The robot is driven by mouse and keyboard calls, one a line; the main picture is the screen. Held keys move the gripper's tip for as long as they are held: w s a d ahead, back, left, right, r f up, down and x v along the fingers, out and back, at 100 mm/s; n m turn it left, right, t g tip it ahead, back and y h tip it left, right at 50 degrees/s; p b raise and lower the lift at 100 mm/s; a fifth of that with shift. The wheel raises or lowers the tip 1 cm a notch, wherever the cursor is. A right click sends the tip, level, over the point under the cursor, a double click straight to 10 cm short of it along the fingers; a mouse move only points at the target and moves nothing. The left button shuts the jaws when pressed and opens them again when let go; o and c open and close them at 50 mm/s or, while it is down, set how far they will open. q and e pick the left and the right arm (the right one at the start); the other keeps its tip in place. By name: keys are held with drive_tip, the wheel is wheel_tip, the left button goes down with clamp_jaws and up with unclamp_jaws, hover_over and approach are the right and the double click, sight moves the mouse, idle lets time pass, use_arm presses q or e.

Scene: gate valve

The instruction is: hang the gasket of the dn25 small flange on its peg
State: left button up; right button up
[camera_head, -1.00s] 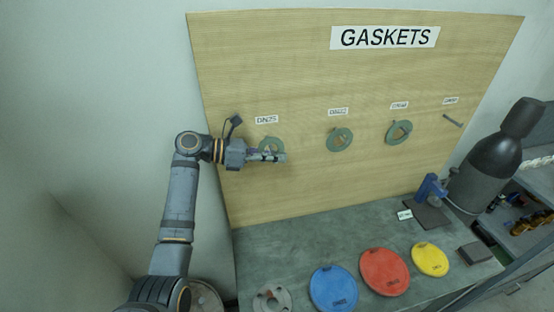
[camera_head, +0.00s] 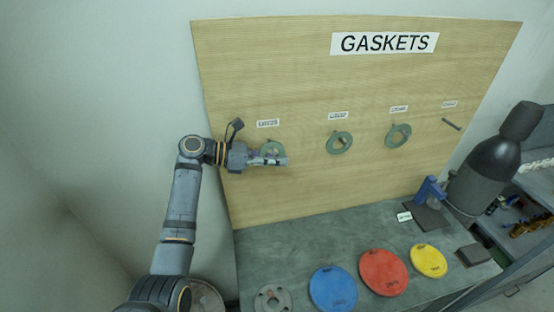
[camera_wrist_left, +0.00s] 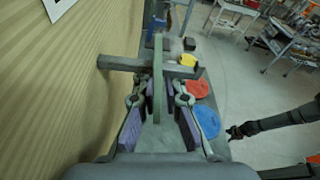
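The green ring gasket (camera_head: 272,147) is at the left peg under the DN25 label (camera_head: 268,123), partly hidden by my left gripper (camera_head: 272,160). In the left wrist view the gasket (camera_wrist_left: 157,75) is seen edge-on, upright between the fingers. The peg (camera_wrist_left: 118,62) sticks out from the board and shows on both sides of the gasket, which appears to hang around it. My left gripper (camera_wrist_left: 161,95) is open, with gaps between its purple pads and the gasket. A dark arm, probably my right one, shows at the right of the wrist view; its gripper is too small to judge.
Green gaskets hang on the two middle pegs (camera_head: 340,143) (camera_head: 398,135); the rightmost peg (camera_head: 452,124) is bare. Below, the bench (camera_head: 300,240) bears a grey flange (camera_head: 272,299) and blue (camera_head: 333,289), red (camera_head: 384,271) and yellow (camera_head: 429,259) discs. A black cylinder (camera_head: 487,170) stands at right.

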use_arm(q)
drive_tip(key=o, duration=0.3)
drive_tip(key=shift+f, duration=0.1)
drive_tip(key=shift+a, duration=0.1)
drive_tip(key=v, duration=1.2)
